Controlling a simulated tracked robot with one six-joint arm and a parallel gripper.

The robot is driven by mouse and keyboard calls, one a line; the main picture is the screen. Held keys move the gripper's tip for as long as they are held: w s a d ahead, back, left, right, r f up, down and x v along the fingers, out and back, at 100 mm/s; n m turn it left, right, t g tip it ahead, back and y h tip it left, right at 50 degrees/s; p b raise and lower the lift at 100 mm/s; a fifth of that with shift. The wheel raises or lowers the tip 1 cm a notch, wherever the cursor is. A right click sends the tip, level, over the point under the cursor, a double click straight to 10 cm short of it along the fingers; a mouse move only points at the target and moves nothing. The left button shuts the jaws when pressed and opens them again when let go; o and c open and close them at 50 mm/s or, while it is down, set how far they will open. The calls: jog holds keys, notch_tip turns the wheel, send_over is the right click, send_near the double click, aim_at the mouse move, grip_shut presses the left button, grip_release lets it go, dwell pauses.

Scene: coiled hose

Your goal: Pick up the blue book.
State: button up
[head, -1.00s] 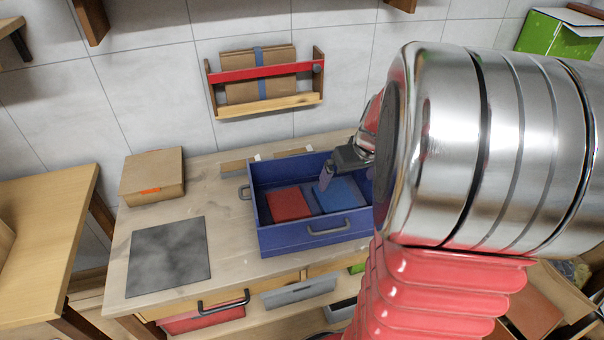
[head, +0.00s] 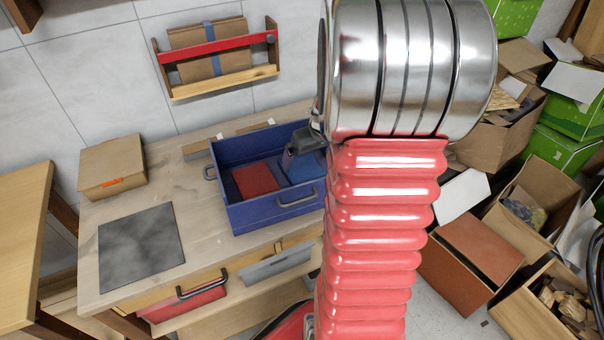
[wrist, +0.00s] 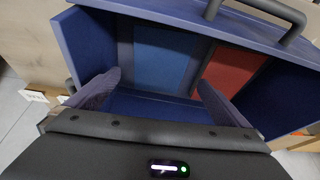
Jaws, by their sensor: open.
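The blue book (head: 304,168) lies flat in the right part of a blue open-topped crate (head: 281,213) on the workbench. In the head view my gripper and arm hide part of it. The wrist view shows the blue book (wrist: 160,57) flat on the crate floor, beyond the fingertips. A red book (head: 255,180) lies beside it in the crate. It also shows in the wrist view (wrist: 234,75). My gripper (wrist: 160,88) is open and empty over the crate, its fingers spread apart. In the head view my gripper (head: 291,168) is partly hidden by my arm.
The crate has raised walls and handles (head: 299,199). A cardboard box (head: 112,168) and a dark grey plate (head: 141,247) are on the bench at left. A wall rack (head: 218,63) hangs above. Open boxes (head: 541,203) crowd the right side.

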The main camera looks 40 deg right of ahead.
aim_at(303, 169)
jog(key=shift+x, duration=1.2)
jog(key=shift+f, duration=0.15)
jog(key=shift+x, duration=2.5)
jog(key=shift+w, duration=0.1)
jog(key=shift+c, duration=0.5)
jog(key=c, duration=1.1)
